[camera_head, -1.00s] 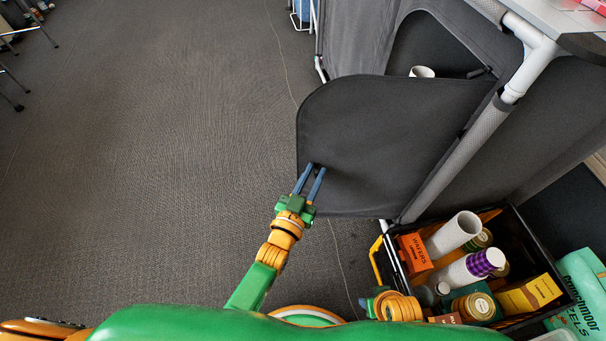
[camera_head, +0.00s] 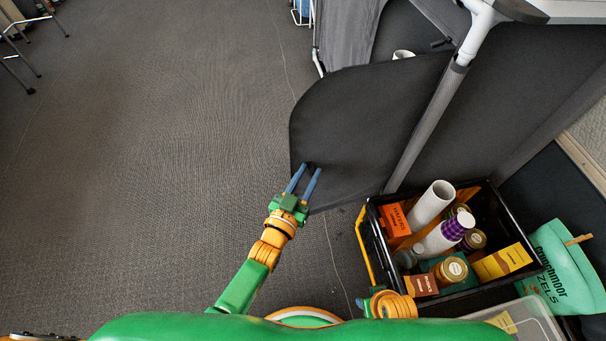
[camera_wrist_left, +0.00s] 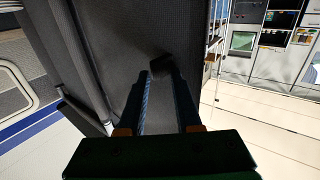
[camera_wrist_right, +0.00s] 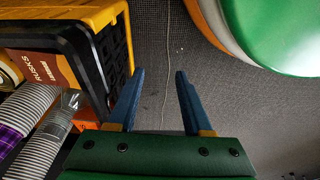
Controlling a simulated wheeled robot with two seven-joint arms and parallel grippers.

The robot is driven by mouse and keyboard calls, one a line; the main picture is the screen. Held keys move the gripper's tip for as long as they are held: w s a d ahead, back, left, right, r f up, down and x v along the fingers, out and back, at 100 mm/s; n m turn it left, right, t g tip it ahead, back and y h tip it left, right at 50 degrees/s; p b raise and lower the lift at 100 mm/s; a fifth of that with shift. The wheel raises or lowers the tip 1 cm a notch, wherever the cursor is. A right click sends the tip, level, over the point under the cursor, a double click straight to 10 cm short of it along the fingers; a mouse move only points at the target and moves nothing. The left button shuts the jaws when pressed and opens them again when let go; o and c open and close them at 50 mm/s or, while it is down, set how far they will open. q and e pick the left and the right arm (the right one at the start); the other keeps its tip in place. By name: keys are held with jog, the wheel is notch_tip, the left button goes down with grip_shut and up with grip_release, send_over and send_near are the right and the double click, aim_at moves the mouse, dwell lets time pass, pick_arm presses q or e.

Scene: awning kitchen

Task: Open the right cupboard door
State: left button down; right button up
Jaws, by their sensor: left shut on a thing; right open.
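The right cupboard door (camera_head: 365,125) is a dark grey fabric flap with a rounded corner. It stands swung out from the cupboard frame over the carpet. My left gripper (camera_head: 305,182) is at the door's lower left edge, its blue fingers shut on the door. In the left wrist view the fingers (camera_wrist_left: 162,90) close around a small dark piece at the door panel (camera_wrist_left: 135,60).
A black and yellow crate (camera_head: 373,235) of packets, jars and tubes stands right of the door, close to my right arm.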

pick_arm(q)
jog(key=shift+d+r, duration=0.35)
jog(key=shift+d, duration=0.2)
jog(key=c, duration=0.9)
grip_release()
jog(key=shift+c, duration=0.2)
jog(key=shift+o, duration=0.3)
jog(key=shift+d+f+m+h, duration=0.15)
jog(key=shift+d+m+h, duration=0.15)
jog(key=shift+d, duration=0.2)
pick_arm(e)
jog(key=shift+d+f, duration=0.1)
jog(key=shift+d, duration=0.1)
pick_arm(q)
jog(key=shift+a, duration=0.1)
jog(key=p+v, duration=0.2)
jog(key=v, duration=0.5)
jog(key=shift+a, duration=0.2)
pick_arm(e)
jog(key=s+f, duration=0.1)
jog(key=s+d+f, duration=0.1)
jog(key=s, duration=0.1)
jog(key=shift+s+d+f, duration=0.15)
jog(key=shift+s+f, duration=0.05)
jog(key=shift+f, duration=0.05)
pick_arm(q)
jog(key=shift+f, duration=0.1)
